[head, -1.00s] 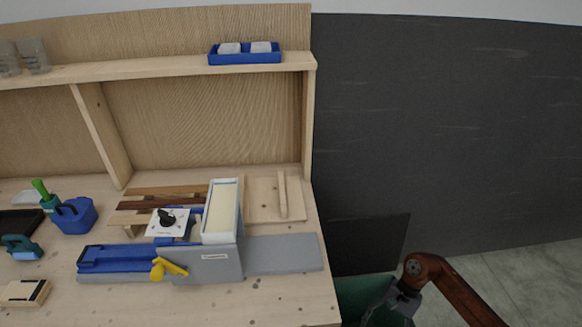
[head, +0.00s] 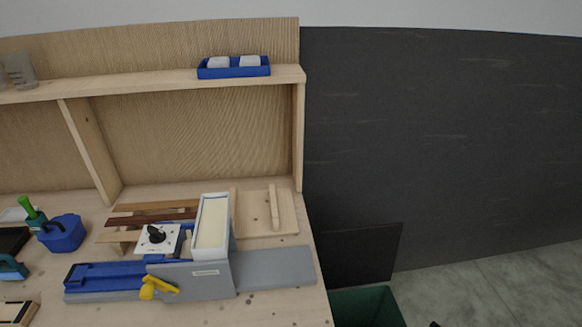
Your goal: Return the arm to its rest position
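Neither gripper shows in the head view now. Only a tiny dark bit of what may be my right arm (head: 434,324) shows at the bottom edge, right of the green bin. Whether the grippers are open or shut is hidden. My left arm is out of the picture.
A wooden workbench (head: 265,308) with a shelf fills the left. On it stand a grey and blue machine (head: 190,280) with a yellow lever, a blue container (head: 62,234) and wooden strips. A green bin (head: 367,308) stands at the bench's right. A dark panel (head: 440,130) lies behind open floor.

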